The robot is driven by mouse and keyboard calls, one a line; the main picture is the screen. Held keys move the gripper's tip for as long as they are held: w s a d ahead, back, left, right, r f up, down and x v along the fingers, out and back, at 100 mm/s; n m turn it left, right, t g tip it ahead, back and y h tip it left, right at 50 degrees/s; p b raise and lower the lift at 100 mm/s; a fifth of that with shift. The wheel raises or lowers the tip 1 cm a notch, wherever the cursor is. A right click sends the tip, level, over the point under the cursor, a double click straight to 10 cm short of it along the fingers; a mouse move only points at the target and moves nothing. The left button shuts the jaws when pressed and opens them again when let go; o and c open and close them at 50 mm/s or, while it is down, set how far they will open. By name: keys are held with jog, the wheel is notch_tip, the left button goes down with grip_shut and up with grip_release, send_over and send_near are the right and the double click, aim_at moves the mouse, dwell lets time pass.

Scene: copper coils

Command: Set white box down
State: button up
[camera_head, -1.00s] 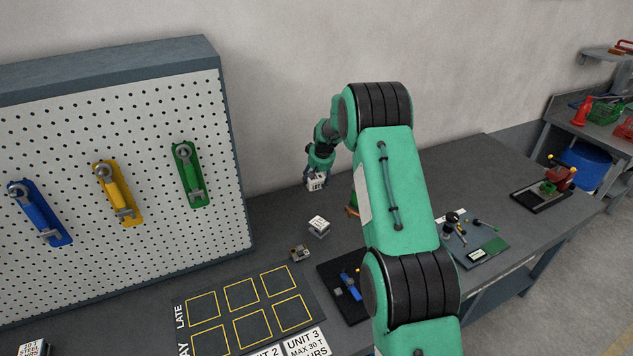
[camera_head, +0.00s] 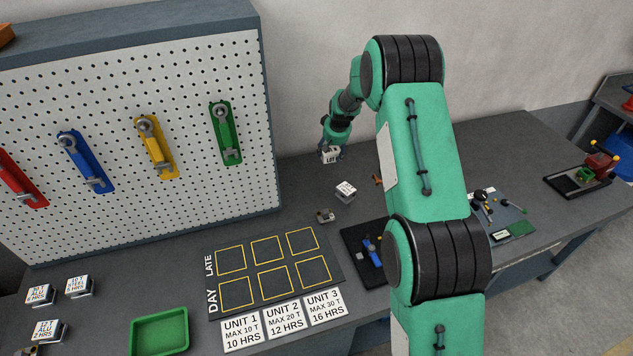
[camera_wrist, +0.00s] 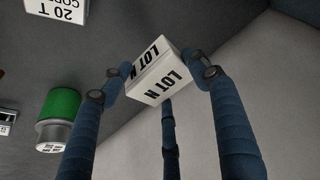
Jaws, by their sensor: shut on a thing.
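A white box (camera_wrist: 150,78) marked "LOT N" sits between the fingers of my gripper (camera_wrist: 160,80) in the wrist view. In the head view, my gripper (camera_head: 331,147) points down near the back wall, with the white box (camera_head: 330,156) at its fingertips. The gripper is shut on the box. The box is over the far part of the grey bench, and I cannot tell whether it touches the surface.
A white-topped block (camera_head: 345,191) stands just in front of the held box; a small metal part (camera_head: 325,215) lies nearer. A mat with yellow squares (camera_head: 262,293) and a green tray (camera_head: 187,331) are front left. The pegboard (camera_head: 140,215) rises at left.

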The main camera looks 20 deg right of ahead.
jog(key=s+a+p, duration=0.2)
jog(key=s+a, duration=0.2)
jog(key=a, duration=0.4)
jog(key=shift+n, duration=0.3)
jog(key=shift+a, duration=0.1)
jog(key=shift+w+f, duration=0.1)
jog(key=shift+f, duration=2.95)
jog(key=shift+f, duration=0.1)
jog(key=shift+f, duration=1.75)
jog(key=shift+f, duration=0.2)
jog(key=o, duration=1.3)
